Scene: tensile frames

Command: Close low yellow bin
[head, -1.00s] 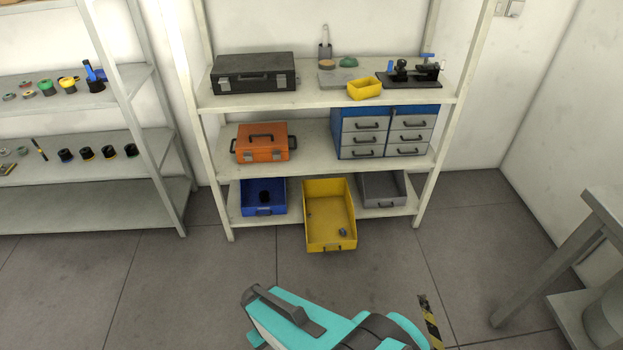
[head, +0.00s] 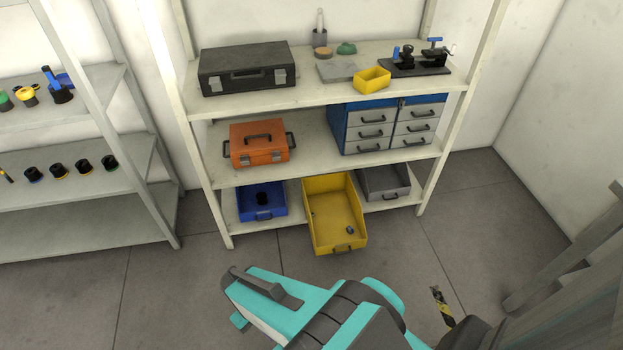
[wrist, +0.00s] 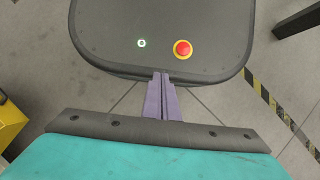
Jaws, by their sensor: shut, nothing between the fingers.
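The yellow bin (head: 333,213) is on the bottom shelf and sticks out well past the shelf's front edge, over the floor. It is open at the top, with a dark handle (head: 343,248) on its front wall. A small bluish-grey part (head: 350,230) lies inside near the front right. A yellow corner, probably this bin, shows at the left edge of the wrist view (wrist: 10,125). My gripper (wrist: 161,78) has its purple fingers together and empty, over my own base. It is not clearly seen in the head view, where my teal arm is in front of the bin.
A blue bin (head: 262,203) and a grey bin (head: 385,182) flank the yellow one on the bottom shelf. Above are an orange case (head: 258,144) and drawer units (head: 390,127). Another rack (head: 80,220) stands left. The floor (head: 190,300) before the shelves is clear.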

